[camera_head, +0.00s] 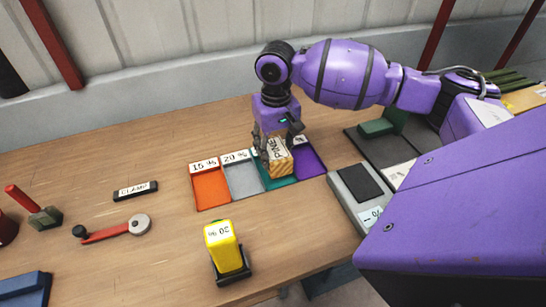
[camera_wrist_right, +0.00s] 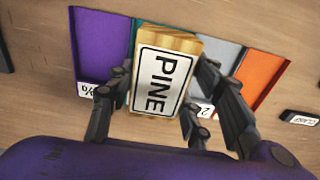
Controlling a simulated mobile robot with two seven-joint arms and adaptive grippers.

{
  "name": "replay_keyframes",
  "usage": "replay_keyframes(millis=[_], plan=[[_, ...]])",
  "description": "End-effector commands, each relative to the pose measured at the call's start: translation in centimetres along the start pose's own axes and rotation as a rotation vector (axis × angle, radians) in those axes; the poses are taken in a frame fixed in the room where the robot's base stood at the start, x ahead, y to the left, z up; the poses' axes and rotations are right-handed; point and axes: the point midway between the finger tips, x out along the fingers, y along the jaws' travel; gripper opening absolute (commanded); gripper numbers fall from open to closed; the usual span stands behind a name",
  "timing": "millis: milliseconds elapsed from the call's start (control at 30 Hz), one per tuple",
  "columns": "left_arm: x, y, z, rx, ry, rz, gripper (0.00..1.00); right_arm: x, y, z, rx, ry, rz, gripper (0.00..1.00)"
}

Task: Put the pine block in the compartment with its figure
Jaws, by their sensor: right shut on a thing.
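The pine block (camera_head: 277,162), pale wood with a white PINE label, is held in my right gripper (camera_head: 279,148), which is shut on it. The wrist view shows the block (camera_wrist_right: 160,72) between the fingers, label facing the camera. The block is over the teal compartment (camera_head: 275,184); whether it touches the floor I cannot tell. To its left are the orange 15 % compartment (camera_head: 210,188) and the grey 20 % compartment (camera_head: 243,181); to its right is the purple one (camera_head: 311,163). The teal and purple figures are not readable. A yellow device (camera_head: 224,247) shows 20 %. My left gripper is out of view.
A black CLAMP label (camera_head: 135,191) and a red-handled tool (camera_head: 115,231) lie on the table to the left. A grey scale-like device (camera_head: 362,190) stands right of the compartments. A green block (camera_head: 377,128) is behind it.

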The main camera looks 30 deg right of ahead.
Motion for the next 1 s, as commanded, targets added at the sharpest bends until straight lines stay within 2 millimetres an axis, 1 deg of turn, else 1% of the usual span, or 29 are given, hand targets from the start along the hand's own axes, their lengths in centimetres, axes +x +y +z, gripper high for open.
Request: replay_keyframes(millis=[33, 133, 267, 400, 467, 733, 867, 900, 1000], plan=[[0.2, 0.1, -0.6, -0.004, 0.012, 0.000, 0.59, 0.4, 0.1, -0.3, 0.001, 0.000, 0.000, 0.15], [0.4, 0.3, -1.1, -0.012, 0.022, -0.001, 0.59, 0.7, 0.1, -0.7, 0.000, 0.001, -0.001, 0.15], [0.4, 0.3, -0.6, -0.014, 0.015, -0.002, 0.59, 1.6, 0.4, -1.4, 0.001, 0.001, -0.001, 0.15], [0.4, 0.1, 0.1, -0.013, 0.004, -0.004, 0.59, 3.9, 0.3, -1.3, -0.001, -0.001, -0.001, 0.15], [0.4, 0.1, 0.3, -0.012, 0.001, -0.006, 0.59, 4.4, 0.4, -1.4, -0.001, 0.002, 0.000, 0.15], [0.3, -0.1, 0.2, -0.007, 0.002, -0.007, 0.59, 4.5, 0.4, -1.4, -0.001, 0.005, -0.001, 0.15], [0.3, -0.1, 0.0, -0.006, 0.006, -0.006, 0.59, 4.8, 0.3, -1.4, 0.000, 0.004, -0.001, 0.15], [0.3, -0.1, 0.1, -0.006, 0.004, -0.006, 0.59, 4.8, 0.4, -1.4, 0.000, 0.004, -0.001, 0.52], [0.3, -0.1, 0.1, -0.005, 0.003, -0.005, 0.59, 4.8, 0.4, -1.4, 0.000, 0.004, -0.001, 0.65]])
